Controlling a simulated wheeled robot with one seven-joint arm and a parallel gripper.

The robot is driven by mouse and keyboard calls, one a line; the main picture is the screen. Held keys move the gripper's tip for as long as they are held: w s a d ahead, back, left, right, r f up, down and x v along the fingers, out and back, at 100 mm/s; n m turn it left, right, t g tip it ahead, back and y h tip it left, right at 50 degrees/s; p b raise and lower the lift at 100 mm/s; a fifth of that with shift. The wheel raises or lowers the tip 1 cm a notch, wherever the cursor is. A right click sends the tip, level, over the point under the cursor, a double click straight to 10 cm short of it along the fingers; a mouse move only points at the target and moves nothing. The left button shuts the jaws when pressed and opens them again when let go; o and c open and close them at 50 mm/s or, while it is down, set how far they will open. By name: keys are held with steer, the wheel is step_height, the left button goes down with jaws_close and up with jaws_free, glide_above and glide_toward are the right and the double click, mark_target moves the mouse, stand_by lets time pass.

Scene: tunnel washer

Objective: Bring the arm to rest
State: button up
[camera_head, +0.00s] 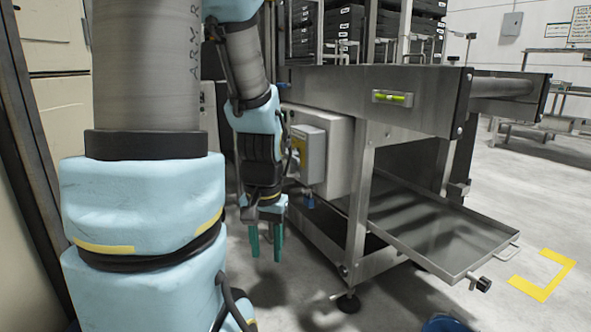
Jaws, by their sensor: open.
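My arm, light blue and grey, fills the left and centre of the head view. My gripper (265,243) hangs at its end, pointing down, with two green fingers apart and nothing seen between them. It is in the air over the grey floor, left of the steel washer frame (359,205). A gap shows between the fingers and the frame's near leg.
A grey control box (309,153) on the washer is close to the right of my wrist. A steel drip tray (440,235) juts out low at the right. Tan cabinets (60,118) stand at the left. Yellow tape (543,277) marks open floor at the lower right.

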step_height(320, 180, up, 33)
steer(key=n+p, duration=0.1)
steer(key=p, duration=3.1)
steer(key=shift+a+r+n+t, duration=0.15)
steer(key=shift+a+n+t, duration=0.15)
steer(key=shift+a, duration=0.15)
steer(key=shift+s+d, duration=0.1)
